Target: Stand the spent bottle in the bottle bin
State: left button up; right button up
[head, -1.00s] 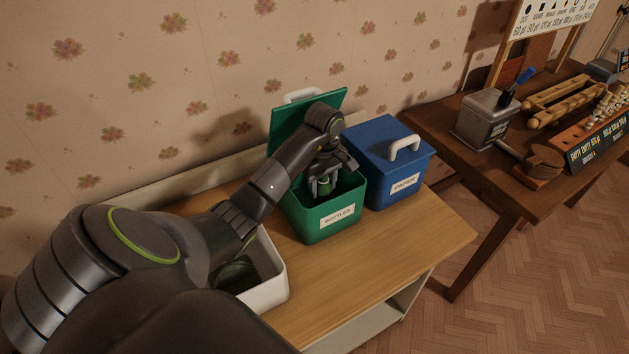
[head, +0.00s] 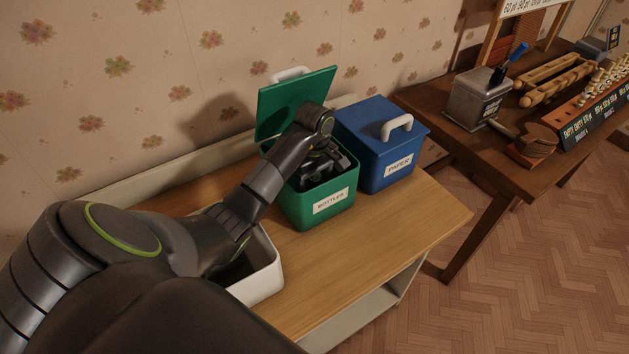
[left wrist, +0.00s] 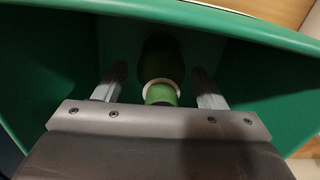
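The bottle bin (head: 302,214) is a green box labelled "BOTTLES", with its green lid (head: 290,103) raised at the back. My left gripper (head: 318,172) points down into the bin's opening. In the left wrist view, a green bottle (left wrist: 160,93) with a pale ring at its neck is inside the green walls, its neck toward the camera. The fingers of my left gripper (left wrist: 160,75) are spread on either side of the neck, with gaps on both sides. The bottle's lower part is dark, so its base cannot be made out. The head view hides the bottle. My right gripper is not in view.
A closed blue paper bin (head: 376,160) stands right beside the bottle bin. A white open tub (head: 266,281) is at the front left, partly under my arm. The wooden top (head: 400,232) is clear at the right front. A dark table (head: 440,117) with games stands further right.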

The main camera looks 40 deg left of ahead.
pick_arm(q)
jog(key=shift+r, duration=0.2)
jog(key=shift+r+p, duration=0.15)
jog(key=shift+p, duration=0.2)
notch_tip(320, 180, up, 4)
jog(key=shift+r+p, duration=0.1)
jog(key=shift+p, duration=0.8)
notch_tip(320, 180, up, 8)
jog(key=p, duration=0.8)
jog(key=shift+f, duration=0.2)
